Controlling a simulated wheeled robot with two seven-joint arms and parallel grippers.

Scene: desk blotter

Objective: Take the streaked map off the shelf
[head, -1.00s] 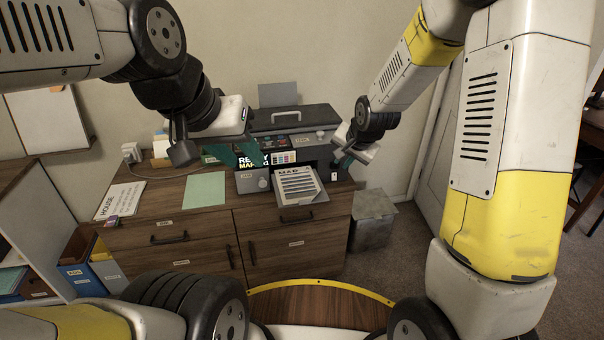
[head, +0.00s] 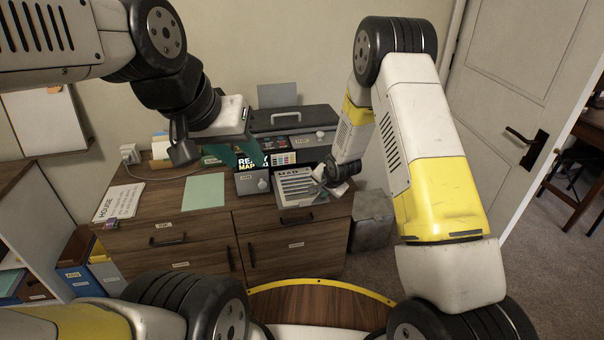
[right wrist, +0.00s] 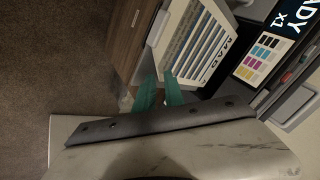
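The streaked map (head: 294,186), a white sheet with dark stripes, lies on the light output shelf at the front of the printer (head: 292,117). It also shows in the right wrist view (right wrist: 203,45), with its stripes and printed heading. My right gripper (head: 321,183) is at the map's right edge. In the right wrist view its teal fingers (right wrist: 159,92) are apart, close to the edge of the sheet and shelf; I cannot tell whether they touch it. My left gripper (head: 234,154) has its teal fingers apart and empty, in front of the printer's left side.
A green sheet (head: 204,193) and a white printed sheet (head: 118,203) lie on the wooden cabinet top, left of the printer. A printer screen (head: 251,160) stands beside the shelf. A grey bin (head: 371,220) stands on the floor at right.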

